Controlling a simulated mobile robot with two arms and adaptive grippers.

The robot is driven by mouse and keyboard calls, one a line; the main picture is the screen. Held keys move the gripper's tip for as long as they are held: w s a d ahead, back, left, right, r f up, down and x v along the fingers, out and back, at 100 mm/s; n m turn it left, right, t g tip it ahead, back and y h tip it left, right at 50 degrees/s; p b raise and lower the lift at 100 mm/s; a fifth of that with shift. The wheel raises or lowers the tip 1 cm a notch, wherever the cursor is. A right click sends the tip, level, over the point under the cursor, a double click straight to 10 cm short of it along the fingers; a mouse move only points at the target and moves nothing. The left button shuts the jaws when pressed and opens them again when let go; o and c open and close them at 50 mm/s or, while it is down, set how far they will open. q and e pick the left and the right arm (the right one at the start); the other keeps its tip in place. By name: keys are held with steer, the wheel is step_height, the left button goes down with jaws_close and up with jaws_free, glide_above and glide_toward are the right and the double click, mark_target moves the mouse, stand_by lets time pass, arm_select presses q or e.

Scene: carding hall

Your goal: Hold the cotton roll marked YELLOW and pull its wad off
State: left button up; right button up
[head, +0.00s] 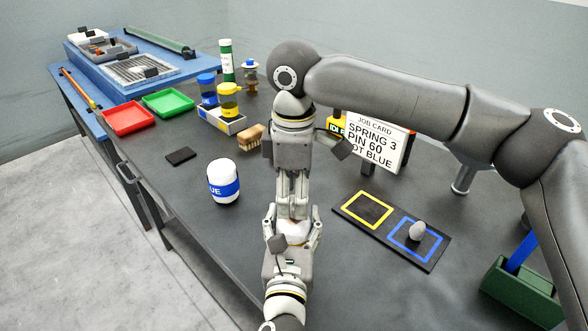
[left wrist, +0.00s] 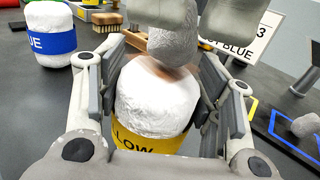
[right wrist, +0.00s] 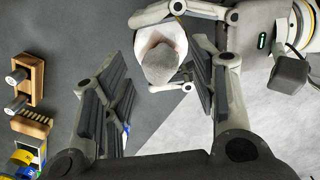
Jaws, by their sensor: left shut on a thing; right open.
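My left gripper (left wrist: 158,105) is shut on the YELLOW cotton roll (left wrist: 155,100), a white roll with a yellow band reading "LOW". In the head view the roll is mostly hidden between the grippers. A grey wad (left wrist: 173,42) is at its top end; it also shows in the right wrist view (right wrist: 160,64). My right gripper (right wrist: 160,90) is open, pointing down over the roll, its fingers on either side of the wad but apart from it. The BLUE roll (head: 223,184) stands upright on the table, to the left.
A dark pad (head: 391,230) has yellow and blue outlined squares; a grey wad (head: 417,230) sits in the blue one. A job card (head: 376,138) stands behind it. A brush (head: 250,138), a red tray (head: 128,118), a green tray (head: 168,103) and a green bin (head: 522,291) are around.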

mark_target(294, 197)
steer(key=shift+f, duration=1.5)
jaws_close()
steer(key=shift+r, duration=0.25)
steer(key=shift+r, duration=0.9)
steer(key=shift+r, duration=0.1)
steer(key=shift+r, duration=1.9)
arm_select(q)
steer(key=o, duration=1.5)
